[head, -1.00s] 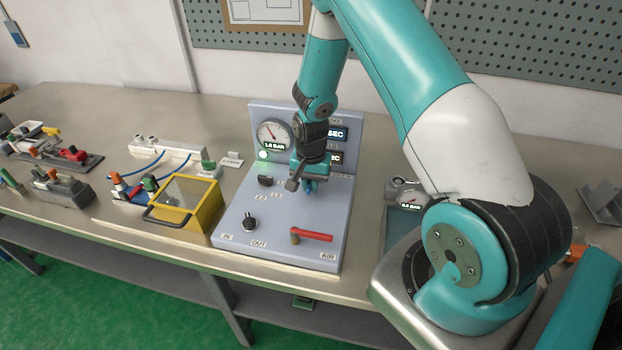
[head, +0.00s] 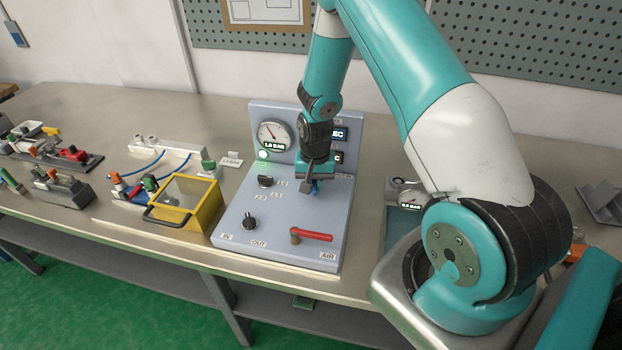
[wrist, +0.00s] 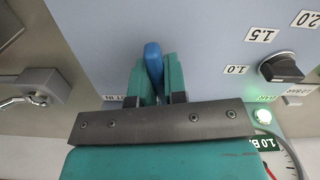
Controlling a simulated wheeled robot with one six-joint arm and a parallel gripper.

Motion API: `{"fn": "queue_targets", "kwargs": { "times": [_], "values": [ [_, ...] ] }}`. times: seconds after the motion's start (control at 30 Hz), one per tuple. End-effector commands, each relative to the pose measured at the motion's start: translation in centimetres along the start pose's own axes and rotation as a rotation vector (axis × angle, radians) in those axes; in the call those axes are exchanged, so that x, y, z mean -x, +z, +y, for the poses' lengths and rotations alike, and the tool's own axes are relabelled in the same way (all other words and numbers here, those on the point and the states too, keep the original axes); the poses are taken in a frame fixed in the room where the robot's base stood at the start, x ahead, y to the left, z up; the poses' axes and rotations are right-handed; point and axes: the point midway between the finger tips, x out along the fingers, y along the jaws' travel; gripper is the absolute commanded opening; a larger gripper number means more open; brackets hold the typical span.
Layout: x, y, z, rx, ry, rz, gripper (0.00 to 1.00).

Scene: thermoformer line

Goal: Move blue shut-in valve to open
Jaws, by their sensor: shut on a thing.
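The blue shut-in valve handle (wrist: 153,62) shows between the two teal fingers of my gripper (wrist: 160,80) in the wrist view. The fingers are shut on it, and its blue end sticks out past them. In the head view my gripper (head: 312,186) is low over the right side of the grey sloped panel (head: 232,222). Only a small blue bit of the handle (head: 315,189) shows there. The valve's base and most of its label are hidden by my gripper.
A red lever (head: 314,236) labelled AIR is near the panel's front right. A black knob (head: 249,222) is at front left, and a selector knob (head: 266,181) is behind it. A gauge (head: 274,135) reads 1.0 BAR. A yellow-framed box (head: 187,203) stands to the left.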

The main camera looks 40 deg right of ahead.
Motion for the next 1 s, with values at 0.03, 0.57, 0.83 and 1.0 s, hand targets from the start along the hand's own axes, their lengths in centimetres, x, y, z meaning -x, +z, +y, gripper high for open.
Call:
{"fn": "queue_targets", "kwargs": {
  "times": [0.03, 0.57, 0.83, 1.0],
  "values": [
    [0.0, 0.0, 0.3, 0.045, 0.000, 0.001, 0.00],
    [0.0, -0.2, 1.3, 0.260, 0.000, 0.001, 0.00],
    [0.0, -0.4, 2.0, 0.423, 0.000, 0.002, 0.00],
    [0.0, -0.4, 2.0, 0.423, 0.000, 0.002, 0.00]
  ]
}}
